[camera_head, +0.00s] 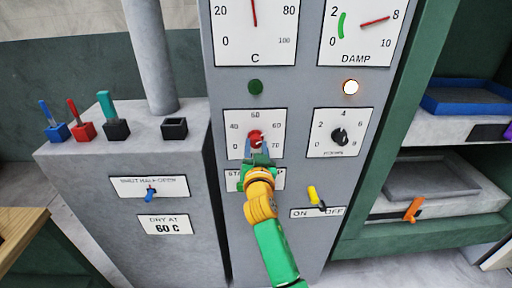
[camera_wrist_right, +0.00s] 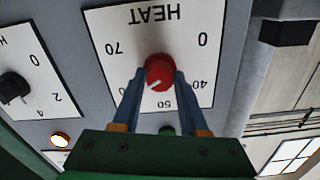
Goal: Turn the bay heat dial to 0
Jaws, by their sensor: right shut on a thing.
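The bay heat dial is a red knob (camera_head: 255,138) on a white numbered plate in the middle of the grey panel. The dial (camera_wrist_right: 160,70) also shows upside down in the right wrist view, under the word HEAT. Its white mark points to the lower left there, roughly between 50 and the side hidden by a finger; 0 is at the upper right. My right gripper (camera_head: 257,147) is shut on the knob, one blue-grey finger on each side, as the wrist view (camera_wrist_right: 160,82) shows. My left gripper is not in view.
A black dial (camera_head: 339,136) is right of the red one. A yellow ON/OFF lever (camera_head: 315,196) is below right. A lit lamp (camera_head: 350,87) and a dark green lamp (camera_head: 255,87) sit above. Coloured-handled items (camera_head: 80,120) stand on the left ledge. Shelves with trays (camera_head: 465,95) are at right.

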